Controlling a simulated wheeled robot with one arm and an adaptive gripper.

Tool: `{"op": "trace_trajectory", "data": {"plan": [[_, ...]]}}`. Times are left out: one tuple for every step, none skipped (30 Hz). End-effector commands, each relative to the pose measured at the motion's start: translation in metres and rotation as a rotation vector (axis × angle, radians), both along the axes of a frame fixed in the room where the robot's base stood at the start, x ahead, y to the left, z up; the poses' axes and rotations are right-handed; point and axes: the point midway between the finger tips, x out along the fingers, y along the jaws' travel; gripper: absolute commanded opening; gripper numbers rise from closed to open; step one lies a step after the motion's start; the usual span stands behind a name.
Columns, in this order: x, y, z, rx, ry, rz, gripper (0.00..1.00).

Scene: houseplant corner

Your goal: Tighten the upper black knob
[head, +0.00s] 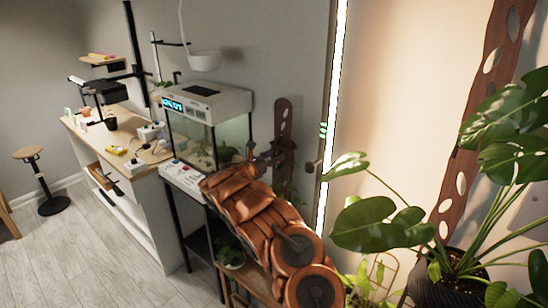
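My copper-coloured arm reaches up from the bottom of the head view. My gripper (265,158) seems to be the small dark reddish part beyond the arm, in front of a brown post with holes (283,118). Its fingers are too small and dark to tell open from shut. A small dark knob-like piece (311,167) sticks out left of the bright vertical light bar (333,110), to the right of my gripper and apart from it. I cannot tell whether it is the upper black knob. No other black knob can be made out.
A glass tank (200,137) with a white lid stands behind my arm. A potted plant (436,285) with large leaves (363,223) fills the right side. A wooden bench (100,135) with small items stands at the left. The floor at left is mostly clear around a stool (52,205).

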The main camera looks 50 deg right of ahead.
Motion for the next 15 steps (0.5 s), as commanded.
{"op": "trace_trajectory", "data": {"plan": [[0.0001,0.0002,-0.0001,0.0,0.0,0.0,0.51],[0.0001,0.0002,-0.0001,0.0,0.0,0.0,0.47],[0.0001,0.0002,-0.0002,0.0,0.0,0.0,0.43],[0.0001,0.0002,-0.0002,0.0,0.0,0.0,0.4],[0.0002,0.0003,-0.0002,0.0,0.0,0.0,0.37],[0.0002,0.0003,-0.0002,0.0,0.0,0.0,0.33],[0.0002,0.0003,-0.0003,0.0,0.0,0.0,0.3],[0.0002,0.0003,-0.0003,0.0,0.0,0.0,0.27],[0.0002,0.0003,-0.0003,0.0,0.0,0.0,0.22],[0.0002,0.0003,-0.0003,0.0,0.0,0.0,0.19],[0.0002,0.0004,-0.0003,0.0,0.0,0.0,0.16],[0.0002,0.0004,-0.0003,0.0,0.0,0.001,0.12],[0.0002,0.0004,-0.0003,0.0,0.0,0.001,0.09],[0.0002,0.0004,-0.0003,0.0,0.0,0.001,0.06],[0.0002,0.0004,-0.0004,0.001,0.0,0.001,0.02]]}}
